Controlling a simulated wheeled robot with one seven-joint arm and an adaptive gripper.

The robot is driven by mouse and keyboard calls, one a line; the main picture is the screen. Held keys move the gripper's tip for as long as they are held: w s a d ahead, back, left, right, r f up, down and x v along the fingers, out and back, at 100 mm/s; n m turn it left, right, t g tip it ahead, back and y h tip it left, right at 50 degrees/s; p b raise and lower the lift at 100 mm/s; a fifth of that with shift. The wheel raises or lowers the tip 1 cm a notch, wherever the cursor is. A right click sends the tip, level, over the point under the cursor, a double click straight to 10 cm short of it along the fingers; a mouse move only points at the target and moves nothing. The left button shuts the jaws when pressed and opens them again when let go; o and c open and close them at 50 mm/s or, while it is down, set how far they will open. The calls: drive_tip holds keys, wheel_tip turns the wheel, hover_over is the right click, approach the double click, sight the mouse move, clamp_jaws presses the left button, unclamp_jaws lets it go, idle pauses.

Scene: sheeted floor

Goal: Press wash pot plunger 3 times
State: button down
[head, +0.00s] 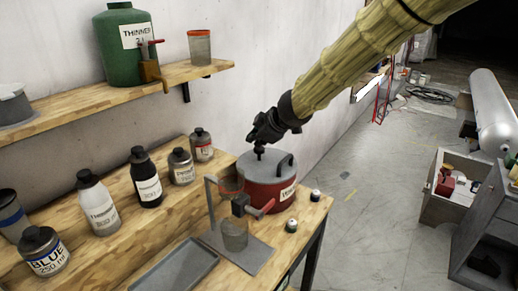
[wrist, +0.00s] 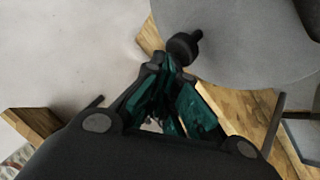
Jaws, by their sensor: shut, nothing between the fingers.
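The wash pot is a red can (head: 258,194) with a grey lid (head: 270,165), standing at the right end of the lower bench; the lid also fills the upper right of the wrist view (wrist: 245,45). Its black plunger (head: 259,152) rises from the lid, and its dark knob shows in the wrist view (wrist: 184,46). My gripper (head: 260,139) is shut and empty, pointing down just above the plunger. In the wrist view the fingertips (wrist: 172,66) are close beside the knob. I cannot tell whether they touch it. A black handle (head: 285,164) stands on the lid's right side.
Several bottles, including a black one (head: 146,180), line the bench to the left. A shelf (head: 120,88) holds a green thinner jug (head: 122,48).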

sight(257, 148)
drive_tip(key=shift+f+b, duration=1.1)
drive_tip(key=shift+b, duration=0.05)
idle(1.3)
drive_tip(key=shift+r, duration=0.1)
drive_tip(key=shift+r+p, duration=1.45)
drive_tip(key=shift+r, duration=0.15)
drive_tip(key=shift+r+p, duration=2.4)
drive_tip(key=shift+r, duration=0.1)
